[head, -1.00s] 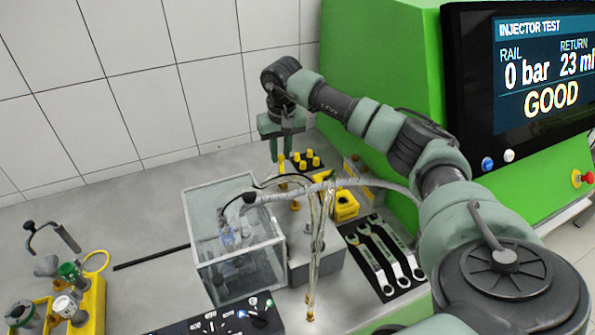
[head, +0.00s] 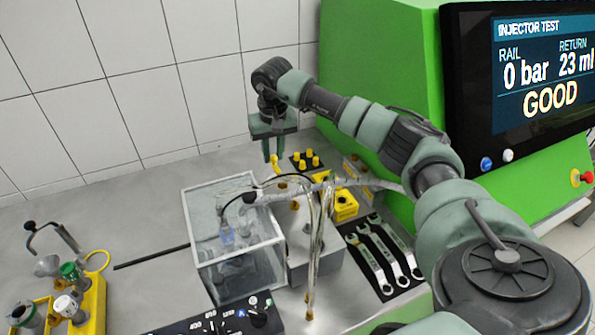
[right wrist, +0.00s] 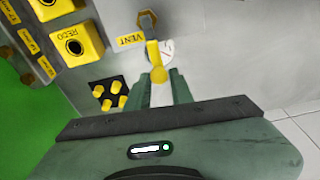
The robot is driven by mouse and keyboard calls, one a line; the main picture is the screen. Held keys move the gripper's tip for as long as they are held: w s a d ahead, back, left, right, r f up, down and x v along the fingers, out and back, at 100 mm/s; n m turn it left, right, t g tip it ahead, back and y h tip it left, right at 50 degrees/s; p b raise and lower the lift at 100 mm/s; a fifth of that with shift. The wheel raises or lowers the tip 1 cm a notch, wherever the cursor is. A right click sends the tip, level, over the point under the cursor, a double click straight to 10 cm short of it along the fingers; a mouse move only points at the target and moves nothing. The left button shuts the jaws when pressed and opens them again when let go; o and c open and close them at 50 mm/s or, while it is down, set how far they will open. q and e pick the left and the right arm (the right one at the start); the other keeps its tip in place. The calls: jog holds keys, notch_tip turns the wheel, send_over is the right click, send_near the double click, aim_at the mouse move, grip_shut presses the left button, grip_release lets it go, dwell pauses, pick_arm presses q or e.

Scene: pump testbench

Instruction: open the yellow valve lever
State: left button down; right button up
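The yellow valve lever (right wrist: 154,58) shows in the right wrist view below a brass hex fitting, beside a VENT label and over a round white dial. Its round end lies between the fingertips of my right gripper (right wrist: 160,82). The fingers are apart, with pale surface showing between them; I cannot tell whether one touches the lever. In the head view the right gripper (head: 273,151) points down, and the lever (head: 276,168) shows just below its fingertips, partly hidden. My left gripper is not in view.
A black block with yellow caps (head: 306,160) stands close right of the gripper. A yellow REDO box (right wrist: 77,42) is near. A clear tank (head: 232,245), hoses (head: 318,235) and wrenches (head: 380,255) lie in front. The green bench (head: 385,60) rises at right.

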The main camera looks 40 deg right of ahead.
aim_at(273, 156)
jog(key=o, duration=0.9)
jog(key=shift+a+f, duration=0.1)
jog(key=shift+a, duration=0.1)
jog(key=shift+d, duration=0.1)
jog(key=shift+r, duration=0.25)
jog(key=shift+r+p, duration=2.25)
jog(key=shift+r, duration=0.55)
